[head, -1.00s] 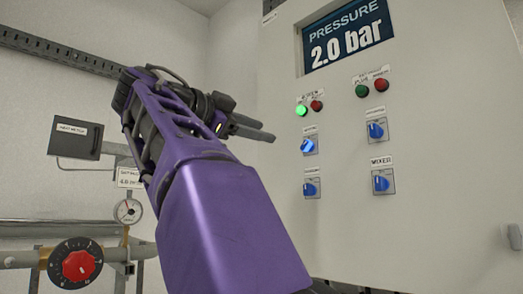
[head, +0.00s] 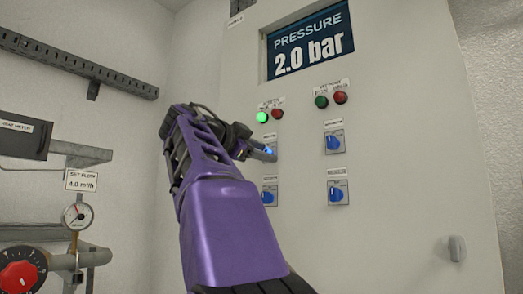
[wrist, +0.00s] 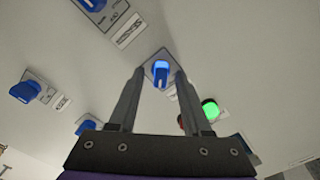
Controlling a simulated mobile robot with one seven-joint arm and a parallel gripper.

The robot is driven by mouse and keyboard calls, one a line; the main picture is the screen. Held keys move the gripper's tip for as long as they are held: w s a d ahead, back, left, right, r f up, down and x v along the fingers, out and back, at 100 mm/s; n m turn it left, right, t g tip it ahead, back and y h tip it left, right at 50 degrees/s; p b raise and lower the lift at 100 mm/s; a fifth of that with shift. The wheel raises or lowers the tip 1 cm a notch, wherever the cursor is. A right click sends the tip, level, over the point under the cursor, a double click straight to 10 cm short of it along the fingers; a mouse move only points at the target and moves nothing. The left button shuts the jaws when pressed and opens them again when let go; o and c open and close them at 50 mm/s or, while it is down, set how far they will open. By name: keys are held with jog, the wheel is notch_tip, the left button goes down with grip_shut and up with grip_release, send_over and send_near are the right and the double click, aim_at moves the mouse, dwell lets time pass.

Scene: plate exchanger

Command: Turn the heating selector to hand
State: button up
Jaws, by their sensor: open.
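My gripper (head: 262,153) is open at the upper left blue selector (head: 269,149) on the white cabinet, below the green and red lamps. In the wrist view my gripper (wrist: 160,75) has one fingertip on each side of this blue knob (wrist: 161,72), and nothing is held. I cannot tell whether the tips touch the knob. Its label is too small to read, so I cannot confirm it is the heating selector. In the head view my fingers partly hide its plate. Other blue selectors are the lower left (head: 268,197), upper right (head: 333,143) and lower right (head: 337,193).
A green lamp (head: 262,117), lit, and a red lamp (head: 278,115) sit just above my gripper. A pressure display (head: 308,43) reads 2.0 bar. A gauge (head: 77,216) and a red dial (head: 18,277) on pipework stand at the left. The cabinet front on the right is mostly clear.

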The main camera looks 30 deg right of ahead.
jog(key=shift+c, duration=0.3)
grip_shut()
jog(key=shift+n, duration=0.4)
jog(key=shift+w+a+n+p, duration=0.15)
jog(key=shift+n+p, duration=0.7)
jog(key=shift+n, duration=3.45)
jog(key=shift+w+n+p, duration=0.15)
jog(key=shift+n+p, duration=0.7)
jog(key=shift+n, duration=3.45)
